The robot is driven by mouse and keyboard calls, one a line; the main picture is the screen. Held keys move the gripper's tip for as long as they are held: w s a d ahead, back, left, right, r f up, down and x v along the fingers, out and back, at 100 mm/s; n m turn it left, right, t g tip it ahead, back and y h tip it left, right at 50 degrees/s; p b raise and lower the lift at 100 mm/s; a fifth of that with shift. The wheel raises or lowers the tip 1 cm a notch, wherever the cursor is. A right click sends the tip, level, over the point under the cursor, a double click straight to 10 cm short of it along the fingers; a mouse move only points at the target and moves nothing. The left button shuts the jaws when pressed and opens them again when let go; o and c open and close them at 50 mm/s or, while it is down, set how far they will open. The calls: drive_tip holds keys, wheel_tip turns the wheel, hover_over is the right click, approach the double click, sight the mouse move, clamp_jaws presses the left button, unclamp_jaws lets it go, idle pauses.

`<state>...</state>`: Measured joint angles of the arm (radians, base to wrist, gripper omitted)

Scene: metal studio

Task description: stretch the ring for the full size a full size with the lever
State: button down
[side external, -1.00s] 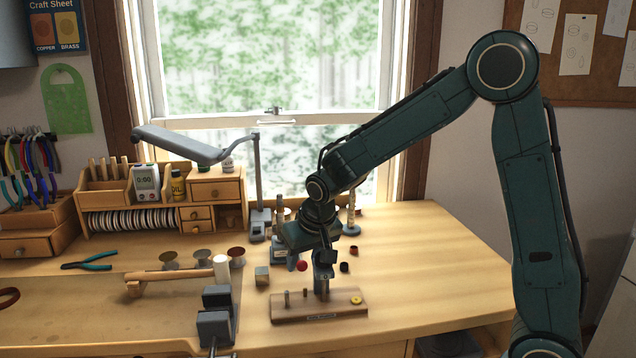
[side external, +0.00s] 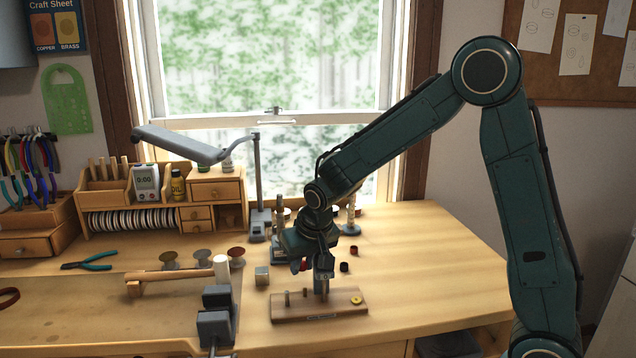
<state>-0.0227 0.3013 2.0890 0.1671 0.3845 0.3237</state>
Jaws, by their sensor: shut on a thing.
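My gripper (side external: 322,290) points down at the middle of a small wooden board (side external: 290,313) on the bench. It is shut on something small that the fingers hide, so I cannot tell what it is. Two short upright pegs (side external: 288,298) stand on the board left of my gripper. A yellow ring-like piece (side external: 356,301) lies at its right end. A tool with a tall ribbed post (side external: 351,215) stands behind my wrist, and another tool (side external: 277,243) is partly hidden by it. I cannot make out which part is the lever.
A small metal cube (side external: 262,276) and a mallet (side external: 180,276) lie left of the board. A grey vise (side external: 214,318) sits at the bench's front. Small red and dark pieces (side external: 344,267) lie behind the board. The bench's right side is clear.

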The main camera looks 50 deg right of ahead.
drive_tip(key=shift+r, duration=0.2)
drive_tip(key=shift+w+d+r+g+y, duration=0.15)
drive_tip(key=shift+r+g+y, duration=0.2)
drive_tip(key=shift+r, duration=0.15)
drive_tip(key=shift+w+d+r+g+y, duration=0.25)
drive_tip(key=shift+r+y, duration=0.15)
drive_tip(key=shift+r, duration=0.1)
drive_tip(key=shift+w+d+r+g+y, duration=0.1)
drive_tip(key=shift+r+g+y, duration=0.25)
drive_tip(key=shift+r, duration=0.15)
drive_tip(key=shift+w+d+r+m+g+y, duration=0.1)
drive_tip(key=shift+w+d+r+g+y, duration=0.2)
drive_tip(key=shift+r, duration=0.15)
drive_tip(key=shift+w+d+r+m+g+y, duration=0.1)
drive_tip(key=shift+w+d+r+g+y, duration=0.05)
drive_tip(key=shift+r+g+y, duration=0.3)
drive_tip(key=shift+w+d+r+m+g+y, duration=0.15)
drive_tip(key=shift+w+d+r+g, duration=0.1)
drive_tip(key=shift+r, duration=0.25)
drive_tip(key=shift+w+d+r, duration=0.6)
drive_tip(key=shift+d+r, duration=0.05)
drive_tip(key=shift+r, duration=0.15)
drive_tip(key=shift+w+d+r, duration=0.55)
drive_tip(key=shift+w+d, duration=0.15)
drive_tip(key=shift+d, duration=0.05)
drive_tip(key=c, duration=1.2)
unclamp_jaws()
drive_tip(key=shift+c, duration=0.2)
drive_tip(key=shift+a, duration=0.1)
